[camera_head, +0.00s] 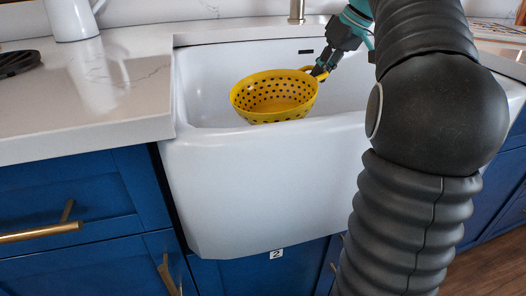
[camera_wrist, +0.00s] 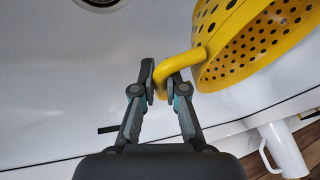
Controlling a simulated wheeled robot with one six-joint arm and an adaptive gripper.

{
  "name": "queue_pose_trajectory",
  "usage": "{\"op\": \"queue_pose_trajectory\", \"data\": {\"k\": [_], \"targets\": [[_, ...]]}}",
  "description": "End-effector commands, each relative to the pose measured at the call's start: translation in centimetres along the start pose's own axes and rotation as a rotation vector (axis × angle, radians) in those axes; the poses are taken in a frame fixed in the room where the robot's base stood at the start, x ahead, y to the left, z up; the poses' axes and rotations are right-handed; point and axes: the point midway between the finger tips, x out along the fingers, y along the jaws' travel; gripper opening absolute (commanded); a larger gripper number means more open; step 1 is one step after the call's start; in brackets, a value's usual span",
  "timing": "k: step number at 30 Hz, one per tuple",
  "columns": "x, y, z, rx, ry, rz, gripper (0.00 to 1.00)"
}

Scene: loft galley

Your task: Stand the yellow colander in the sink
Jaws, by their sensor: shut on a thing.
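The yellow colander (camera_head: 274,97), round with dark holes, is in the white sink (camera_head: 262,175) in the head view, slightly tilted with its open side partly toward the camera. Its lower part is hidden behind the sink's front wall, so I cannot tell whether it touches the sink floor. My gripper (camera_head: 320,72) is at the colander's right side. In the wrist view my gripper (camera_wrist: 163,84) is shut on the yellow handle of the colander (camera_wrist: 252,42), which extends to the upper right. The drain (camera_wrist: 100,2) shows at the top left.
A faucet base (camera_head: 297,10) stands behind the sink. A white pitcher (camera_head: 70,18) and a black round item (camera_head: 18,62) are on the left counter (camera_head: 95,95). The sink has free room left of the colander. Blue cabinets (camera_head: 75,195) are below.

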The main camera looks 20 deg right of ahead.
Motion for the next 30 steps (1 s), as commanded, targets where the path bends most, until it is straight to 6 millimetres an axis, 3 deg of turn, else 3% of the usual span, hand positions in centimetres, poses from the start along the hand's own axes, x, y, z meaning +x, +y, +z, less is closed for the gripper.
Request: {"op": "queue_pose_trajectory", "data": {"k": [2,5,13,19,26,30], "targets": [[0.9,0.0,0.2,-0.034,-0.008,-0.015,0.0],[0.7,0.5,0.6,-0.039,-0.009,-0.017,0.0],[-3.0,4.7,4.7,0.083,0.008,-0.015,0.0],[-4.8,5.4,8.4,0.094,-0.002,-0.102,0.0],[-3.7,3.5,8.7,0.002,-0.022,-0.19,0.0],[-1.4,2.9,7.4,-0.004,-0.022,-0.189,0.0]]}}
